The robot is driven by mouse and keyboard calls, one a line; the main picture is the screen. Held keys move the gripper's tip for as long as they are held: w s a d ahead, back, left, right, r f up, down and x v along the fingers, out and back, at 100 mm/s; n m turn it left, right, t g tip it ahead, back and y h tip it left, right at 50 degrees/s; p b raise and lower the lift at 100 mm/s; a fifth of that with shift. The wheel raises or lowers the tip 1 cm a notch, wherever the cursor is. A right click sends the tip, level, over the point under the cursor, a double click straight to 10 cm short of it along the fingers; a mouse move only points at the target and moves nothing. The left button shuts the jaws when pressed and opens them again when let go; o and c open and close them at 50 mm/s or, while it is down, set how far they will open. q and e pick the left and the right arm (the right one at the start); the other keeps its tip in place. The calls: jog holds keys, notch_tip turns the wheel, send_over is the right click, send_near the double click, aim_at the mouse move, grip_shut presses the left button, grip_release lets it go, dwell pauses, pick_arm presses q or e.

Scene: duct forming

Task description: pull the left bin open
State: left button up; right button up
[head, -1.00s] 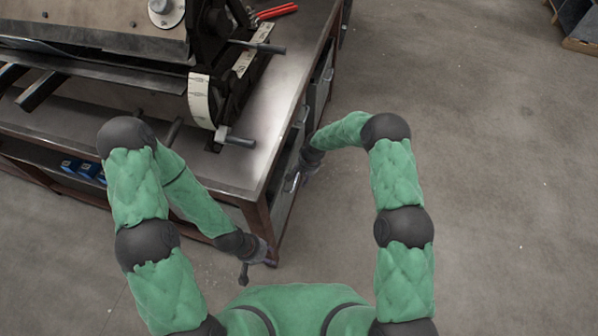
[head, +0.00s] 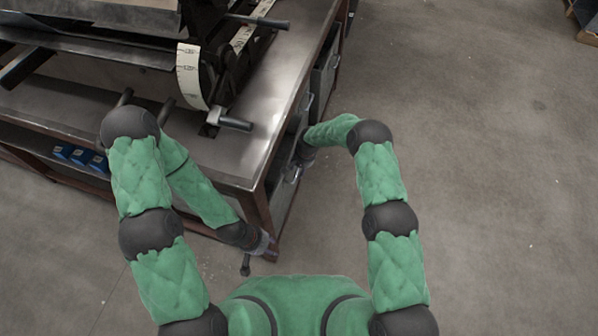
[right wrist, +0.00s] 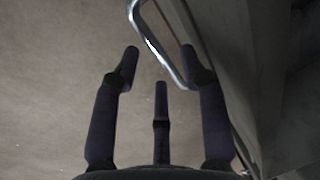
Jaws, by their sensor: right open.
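The near bin (head: 279,192), in the bench's right side, shows only as a narrow strip in the head view, partly hidden by the bench top. Its face (right wrist: 245,75) fills the right side of the right wrist view. A metal loop handle (right wrist: 153,38) stands out from it. My right gripper (head: 294,172) is beside this bin in the head view. In the right wrist view its fingers (right wrist: 160,62) are spread, with the handle just beyond and between their tips; contact is not clear. My left gripper (head: 268,246) is low by the bench's front corner, its fingers too small to read.
Another grey bin (head: 323,72) sits farther back in the same side. The metal bench top (head: 228,158) overhangs the near bin and carries a forming machine (head: 110,35) with a lever (head: 235,124). Blue boxes (head: 80,155) lie on the lower shelf.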

jog(key=shift+a+f, duration=0.1)
jog(key=shift+f, duration=0.3)
grip_shut()
jog(key=s+d+p, duration=0.1)
jog(key=s+d, duration=0.2)
jog(key=d, duration=0.7)
jog(key=s+d+p, duration=0.1)
jog(key=s+d, duration=0.3)
jog(key=d, duration=0.7)
jog(key=s+d+p, duration=0.1)
jog(key=s+d, duration=0.2)
jog(key=d, duration=0.8)
jog(key=shift+s+d, duration=0.2)
jog(key=shift+s, duration=0.05)
